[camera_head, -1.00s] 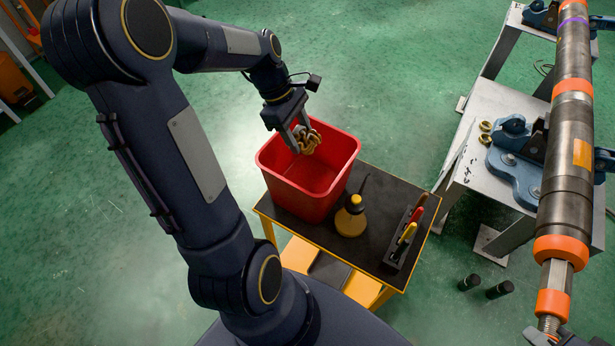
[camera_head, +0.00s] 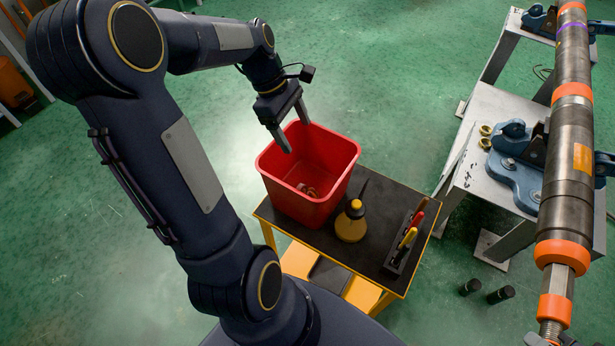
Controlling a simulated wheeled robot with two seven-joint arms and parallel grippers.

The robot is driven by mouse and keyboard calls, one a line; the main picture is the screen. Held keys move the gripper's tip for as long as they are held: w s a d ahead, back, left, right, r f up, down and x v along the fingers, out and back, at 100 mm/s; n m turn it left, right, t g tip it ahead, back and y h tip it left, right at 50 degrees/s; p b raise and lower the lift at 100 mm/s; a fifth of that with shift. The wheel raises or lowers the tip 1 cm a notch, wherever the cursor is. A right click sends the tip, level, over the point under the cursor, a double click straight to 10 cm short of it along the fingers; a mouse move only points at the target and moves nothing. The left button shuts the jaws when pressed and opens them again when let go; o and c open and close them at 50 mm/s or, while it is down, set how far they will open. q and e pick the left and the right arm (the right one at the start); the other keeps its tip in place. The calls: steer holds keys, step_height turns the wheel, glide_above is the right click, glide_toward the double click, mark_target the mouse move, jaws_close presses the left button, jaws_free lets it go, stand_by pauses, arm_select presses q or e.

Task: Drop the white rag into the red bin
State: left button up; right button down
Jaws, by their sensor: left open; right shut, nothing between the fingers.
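The red bin (camera_head: 292,205) stands on the dark top of a small yellow-framed cart. My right gripper is not in view.
An oil can (camera_head: 351,222) and a tool holder (camera_head: 400,250) stand right of the bin on the cart (camera_head: 345,253). A long pipe (camera_head: 567,170) rests in blue vises on grey stands at the right. Green floor (camera_head: 390,90) is clear behind the bin.

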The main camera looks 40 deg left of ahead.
arm_select(q)
steer(key=shift+v, duration=2.3)
steer(key=s+d+m+t, duration=0.4)
steer(key=s+d+m, duration=0.9)
steer(key=d+m, duration=0.3)
steer(key=m, duration=0.2)
steer(key=shift+s+m+t+y, duration=0.3)
steer(key=shift+m, duration=0.1)
steer(key=shift+r, duration=0.2)
